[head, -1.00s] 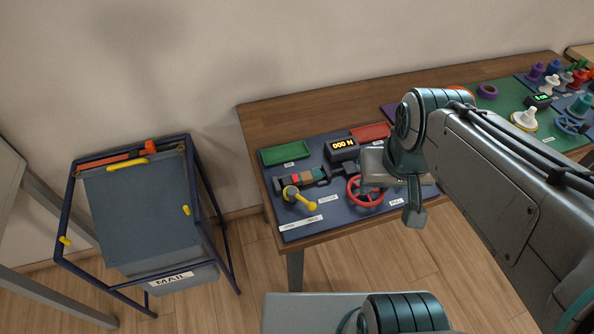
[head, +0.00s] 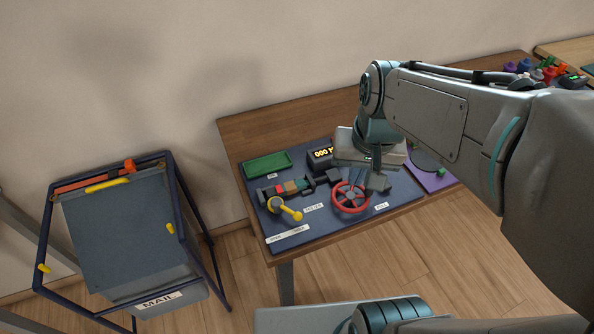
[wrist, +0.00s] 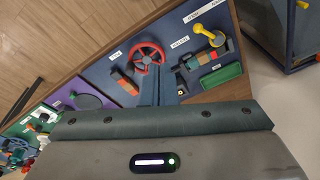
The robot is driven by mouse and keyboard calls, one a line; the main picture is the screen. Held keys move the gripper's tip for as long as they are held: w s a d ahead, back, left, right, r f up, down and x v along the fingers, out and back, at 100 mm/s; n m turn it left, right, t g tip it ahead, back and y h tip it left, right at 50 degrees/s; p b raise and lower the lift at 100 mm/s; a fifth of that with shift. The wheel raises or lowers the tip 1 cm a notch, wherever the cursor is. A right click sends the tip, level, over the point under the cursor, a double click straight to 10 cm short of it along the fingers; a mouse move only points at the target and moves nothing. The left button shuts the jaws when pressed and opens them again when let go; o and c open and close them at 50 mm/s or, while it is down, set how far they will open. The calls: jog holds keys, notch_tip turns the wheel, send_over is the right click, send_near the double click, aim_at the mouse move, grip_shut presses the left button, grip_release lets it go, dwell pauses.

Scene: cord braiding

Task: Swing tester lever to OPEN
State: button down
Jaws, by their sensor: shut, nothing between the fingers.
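The yellow tester lever (head: 289,212) sits at the front left of the dark blue mat (head: 270,240), beside a white label strip at the mat's front edge. In the wrist view the lever (wrist: 207,34) shows near the top, its knob end pointing up. A clamp-like tester (head: 292,188) with coloured blocks lies just behind it. My gripper (head: 362,182) is shut and empty above the mat near the red handwheel, to the right of the lever and apart from it. In the wrist view the shut fingers (wrist: 154,92) point toward the space between handwheel and tester.
A red handwheel (head: 350,197) stands right of the lever. A green tray (head: 267,165) and a lit display (head: 321,154) sit behind. A purple mat (head: 435,182) lies to the right. A blue-framed mail stand (head: 130,230) is on the floor at left.

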aim_at(285, 208)
jog(key=w+a+f+m+g+y+b, duration=0.25)
jog(key=w+f+m+g, duration=0.35)
jog(key=w+f, duration=0.75)
jog(key=shift+m+t+h, duration=0.3)
jog(key=shift+t+h, duration=0.15)
jog(key=shift+t, duration=0.25)
jog(key=x, duration=0.2)
jog(key=a+x, duration=0.1)
jog(key=x, duration=0.2)
jog(key=w+x, duration=0.1)
jog(key=x, duration=0.2)
jog(key=shift+a, duration=0.2)
jog(key=shift+s+a+f+p, duration=0.2)
jog(key=shift+s+a+p, duration=0.05)
jog(key=shift+s+a, duration=0.45)
jog(key=shift+s+a+f+p, duration=0.25)
jog(key=shift+s+a, duration=0.35)
jog(key=shift+s, duration=0.15)
jog(key=shift+s, duration=0.15)
